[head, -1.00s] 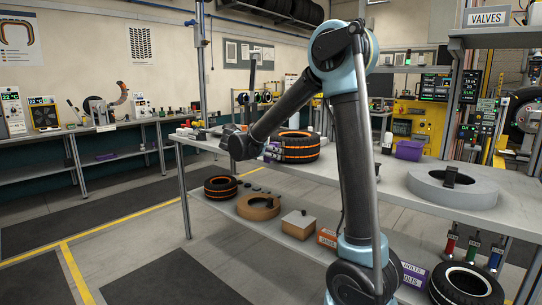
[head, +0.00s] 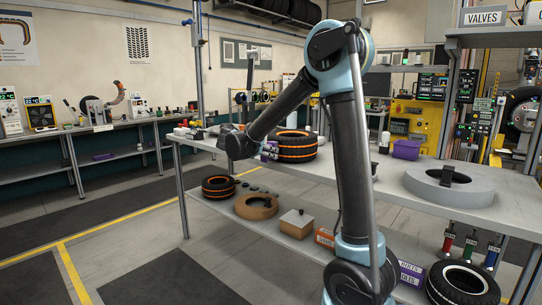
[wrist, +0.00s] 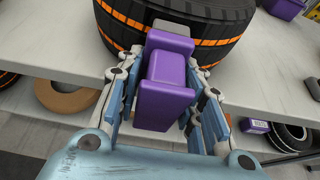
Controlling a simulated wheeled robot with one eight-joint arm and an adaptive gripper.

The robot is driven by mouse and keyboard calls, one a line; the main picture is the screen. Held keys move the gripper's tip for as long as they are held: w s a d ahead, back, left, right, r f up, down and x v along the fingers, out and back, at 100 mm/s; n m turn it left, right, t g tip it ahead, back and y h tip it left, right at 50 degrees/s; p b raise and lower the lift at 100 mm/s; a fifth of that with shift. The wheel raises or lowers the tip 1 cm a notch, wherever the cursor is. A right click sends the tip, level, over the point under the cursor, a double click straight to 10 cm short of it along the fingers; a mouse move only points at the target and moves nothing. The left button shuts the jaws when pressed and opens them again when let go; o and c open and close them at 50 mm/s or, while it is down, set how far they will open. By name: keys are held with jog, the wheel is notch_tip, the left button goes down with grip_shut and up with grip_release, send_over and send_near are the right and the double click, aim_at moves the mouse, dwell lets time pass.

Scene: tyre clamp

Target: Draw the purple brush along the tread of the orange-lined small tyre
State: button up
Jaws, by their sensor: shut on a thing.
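The purple brush (wrist: 167,80) is held between the fingers of my gripper (wrist: 165,85), which is shut on its purple body. Its grey end (wrist: 175,27) points at the black tread of a tyre with orange lines (wrist: 212,28) and overlaps it in the wrist view; I cannot tell whether they touch. In the head view this tyre (head: 297,148) lies flat on the tabletop, and my gripper (head: 270,151) is at its left side, small and partly hidden. Another orange-lined tyre (head: 218,187) lies on the lower shelf.
The table (head: 345,178) also bears a large grey ring (head: 420,186) with a dark block on it and a purple bin (head: 406,150). The lower shelf has a brown ring (head: 256,207), a box (head: 297,222) and a white-lined tyre (head: 462,283). Open floor lies left.

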jog(key=shift+w+a, duration=0.15)
jog(key=shift+a, duration=0.1)
jog(key=shift+d, duration=0.15)
jog(key=shift+s+d, duration=0.7)
jog(key=shift+d, duration=0.1)
jog(key=shift+w+a, duration=0.1)
jog(key=shift+a, duration=0.05)
jog(key=shift+w+a, duration=0.65)
jog(key=shift+a, duration=0.1)
jog(key=shift+s+d, duration=0.75)
jog(key=shift+d, duration=0.15)
